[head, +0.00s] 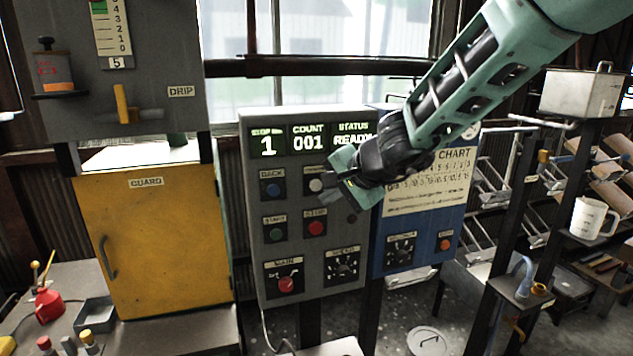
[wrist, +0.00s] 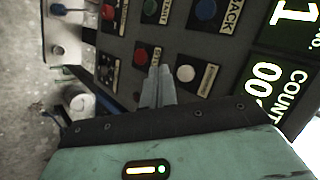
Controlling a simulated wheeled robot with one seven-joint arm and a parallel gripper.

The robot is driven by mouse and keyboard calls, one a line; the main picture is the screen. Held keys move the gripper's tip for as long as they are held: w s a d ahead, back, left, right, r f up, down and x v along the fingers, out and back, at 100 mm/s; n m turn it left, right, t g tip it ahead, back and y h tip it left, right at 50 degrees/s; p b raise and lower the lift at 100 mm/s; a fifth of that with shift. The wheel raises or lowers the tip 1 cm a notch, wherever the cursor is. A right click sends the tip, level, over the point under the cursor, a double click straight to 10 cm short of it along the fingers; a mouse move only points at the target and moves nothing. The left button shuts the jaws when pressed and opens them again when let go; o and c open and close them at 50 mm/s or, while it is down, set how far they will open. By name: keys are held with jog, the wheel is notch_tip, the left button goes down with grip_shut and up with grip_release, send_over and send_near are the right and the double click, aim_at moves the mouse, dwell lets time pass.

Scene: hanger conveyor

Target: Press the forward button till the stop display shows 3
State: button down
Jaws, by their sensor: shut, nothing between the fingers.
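The grey control panel (head: 297,255) shows a stop display (head: 268,143) reading 1, which also shows in the wrist view (wrist: 292,12). The white button (head: 315,184), taken as forward, sits right of the blue back button (head: 273,189); it also shows in the wrist view (wrist: 185,73), its label too blurred to read surely. My gripper (head: 338,193) is shut and empty in front of the panel, close to the white button. In the wrist view its fingertips (wrist: 160,71) appear between the white button and the red stop button (wrist: 140,56). Contact with a button cannot be told.
The count display (head: 308,143) reads 001 and the status display (head: 353,141) reads READY. A green start button (head: 275,235), main switch (head: 286,284) and mode knob (head: 342,267) are lower down. A blue chart panel (head: 424,225) adjoins right; a yellow guard door (head: 160,245) is left.

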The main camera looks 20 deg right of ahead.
aim_at(316, 186)
jog(key=shift+w, duration=1.55)
jog(key=shift+w, duration=0.15)
dwell(0.8)
jog(key=shift+w, duration=0.3)
